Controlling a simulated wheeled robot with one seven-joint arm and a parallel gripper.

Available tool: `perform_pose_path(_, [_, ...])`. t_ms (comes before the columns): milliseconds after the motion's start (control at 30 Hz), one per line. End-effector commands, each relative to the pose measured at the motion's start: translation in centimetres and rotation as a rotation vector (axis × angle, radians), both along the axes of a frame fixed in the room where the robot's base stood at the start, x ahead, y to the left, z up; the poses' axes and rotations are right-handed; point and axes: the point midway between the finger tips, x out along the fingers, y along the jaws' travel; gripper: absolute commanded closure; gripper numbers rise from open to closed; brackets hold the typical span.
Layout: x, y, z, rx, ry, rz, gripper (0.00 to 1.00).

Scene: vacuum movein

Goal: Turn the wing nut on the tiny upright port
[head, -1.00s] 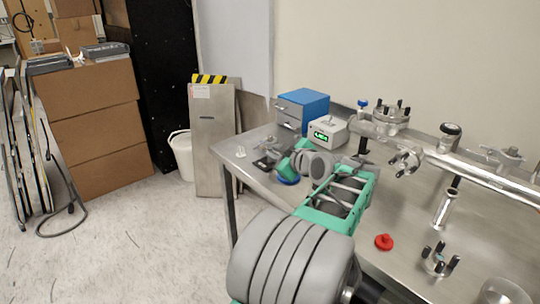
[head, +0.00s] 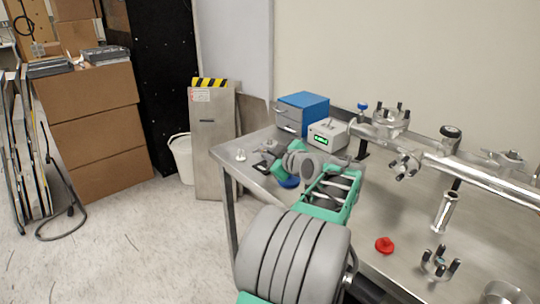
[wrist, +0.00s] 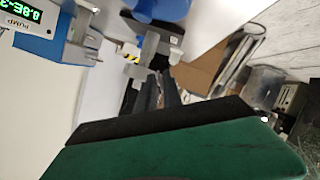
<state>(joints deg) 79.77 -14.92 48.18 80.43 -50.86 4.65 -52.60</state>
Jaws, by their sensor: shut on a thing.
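My gripper (head: 270,154) is over the far left end of the steel bench, small and partly hidden by my wrist in the head view. In the wrist view its dark fingers (wrist: 158,88) are close together, with a grey metal piece (wrist: 150,46) at their tips. I cannot tell whether that piece is the wing nut; the tiny upright port is not clear there. A clamp with a wing-like top (head: 510,158) sits on the steel manifold pipe (head: 475,172) at the right, far from my gripper.
A gauge box with a green display (head: 327,134) and blue drawers (head: 303,108) stand behind my gripper. A small clear-looking piece (head: 240,155) lies by the bench corner. A red knob (head: 384,245) and a bolted flange (head: 438,263) lie at the front right.

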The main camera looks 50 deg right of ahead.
Motion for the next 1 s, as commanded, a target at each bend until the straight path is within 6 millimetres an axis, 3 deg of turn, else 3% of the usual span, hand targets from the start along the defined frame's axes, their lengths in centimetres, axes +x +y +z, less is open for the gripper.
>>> perform_pose_path(167, [0.0, -0.03, 0.13, 0.022, -0.005, 0.0, 1.0])
perform_pose_path(500, [0.0, -0.23, 0.38, 0.333, -0.075, 0.002, 1.0])
perform_pose_path(800, [-0.01, -0.22, 0.12, 0.35, -0.079, 0.001, 1.0])
perform_pose_path(833, [-0.01, -0.23, 0.13, 0.35, -0.079, 0.001, 0.88])
perform_pose_path(1000, [-0.03, -0.24, 0.11, 0.348, -0.079, 0.001, 0.84])
